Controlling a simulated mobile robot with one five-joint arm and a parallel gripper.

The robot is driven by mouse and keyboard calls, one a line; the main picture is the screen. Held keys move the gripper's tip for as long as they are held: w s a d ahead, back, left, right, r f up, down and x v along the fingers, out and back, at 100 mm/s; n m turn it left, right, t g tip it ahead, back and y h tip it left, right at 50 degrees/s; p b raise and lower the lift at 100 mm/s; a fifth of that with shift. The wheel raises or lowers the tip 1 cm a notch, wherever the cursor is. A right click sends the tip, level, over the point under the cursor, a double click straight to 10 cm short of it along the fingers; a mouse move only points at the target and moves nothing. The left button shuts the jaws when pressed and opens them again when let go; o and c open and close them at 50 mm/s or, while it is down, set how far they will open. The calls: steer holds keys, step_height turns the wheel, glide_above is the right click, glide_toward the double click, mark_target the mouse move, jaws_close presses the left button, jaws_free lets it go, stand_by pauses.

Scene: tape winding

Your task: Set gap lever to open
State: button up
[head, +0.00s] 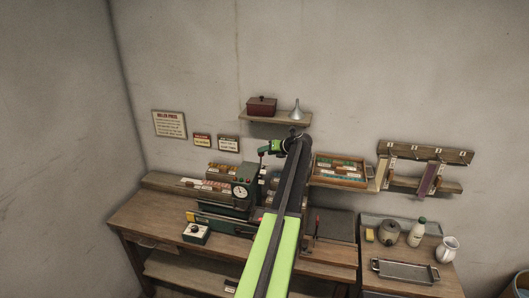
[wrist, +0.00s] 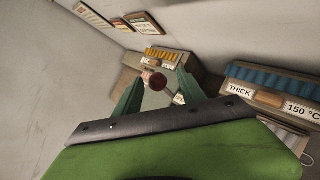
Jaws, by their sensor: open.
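In the wrist view, my gripper (wrist: 160,74) is open, with one green finger on each side of a dark red round knob (wrist: 157,81) on a thin grey stem. I take this as the lever's knob; I cannot tell whether the fingers touch it. In the head view, my gripper (head: 268,148) is above and just right of the green machine (head: 222,212) with a round dial (head: 240,191). My arm hides part of the machine's right side. The lever's full length and its setting cannot be read.
The machine stands on a wooden bench (head: 145,220) against the wall. A small box with a knob (head: 196,233) stands in front. A shelf (head: 274,118) with a red box and funnel hangs above. A rack labelled THICK (wrist: 272,92) is at right in the wrist view.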

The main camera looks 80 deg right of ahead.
steer(key=p+v, duration=0.7)
steer(key=v, duration=0.8)
steer(key=shift+s+a, duration=0.2)
steer(key=shift+r, duration=0.1)
